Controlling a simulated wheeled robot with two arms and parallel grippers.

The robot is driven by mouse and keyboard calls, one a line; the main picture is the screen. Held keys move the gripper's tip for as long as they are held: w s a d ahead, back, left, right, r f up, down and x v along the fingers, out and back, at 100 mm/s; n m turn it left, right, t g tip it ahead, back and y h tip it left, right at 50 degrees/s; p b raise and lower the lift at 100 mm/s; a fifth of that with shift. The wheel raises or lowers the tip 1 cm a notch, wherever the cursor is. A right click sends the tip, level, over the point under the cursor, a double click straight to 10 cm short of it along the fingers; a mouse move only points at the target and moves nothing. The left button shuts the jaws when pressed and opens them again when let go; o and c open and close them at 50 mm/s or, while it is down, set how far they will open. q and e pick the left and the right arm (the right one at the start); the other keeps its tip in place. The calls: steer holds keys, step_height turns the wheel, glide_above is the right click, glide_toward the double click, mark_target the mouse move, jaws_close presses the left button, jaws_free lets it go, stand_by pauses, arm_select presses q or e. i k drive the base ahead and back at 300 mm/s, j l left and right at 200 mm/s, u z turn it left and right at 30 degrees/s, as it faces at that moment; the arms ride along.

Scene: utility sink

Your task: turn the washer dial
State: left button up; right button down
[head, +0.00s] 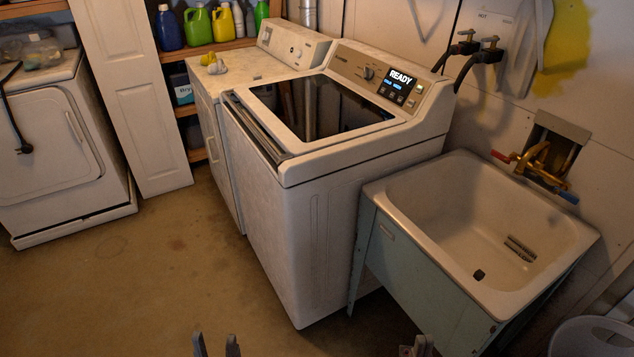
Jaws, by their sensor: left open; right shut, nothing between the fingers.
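The white top-loading washer (320,210) stands in the middle of the head view with its dark glass lid closed. Its dial (369,73) is a small round knob on the rear control panel, left of the lit display (400,81) reading READY. My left gripper (215,343) is at the bottom edge, open and empty, with only its fingertips showing. My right gripper (416,346) is at the bottom edge further right, shut and empty. Both grippers are low in the picture, well apart from the dial.
A utility sink (388,222) with a brass faucet (537,160) stands right of the washer. A second white machine (215,85) adjoins the washer's left side. Another appliance (45,150) is at far left. Floor (140,270) at left is clear.

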mark_target(367, 73)
steer(key=i+j+z, duration=0.1)
steer(key=j, duration=0.25)
steer(key=i+j, duration=0.3)
steer(key=i+j+z, duration=0.15)
steer(key=j, duration=0.35)
steer(key=i+j+z, duration=0.1)
steer(key=i+j, duration=0.15)
steer(key=j, duration=0.15)
steer(key=i+j+z, duration=0.1)
steer(key=j, duration=0.3)
steer(key=i+j, duration=0.2)
steer(key=j, duration=0.25)
steer(key=i+j+z, duration=0.15)
steer(key=j, duration=0.25)
steer(key=i+j+z, duration=0.1)
steer(key=j, duration=0.35)
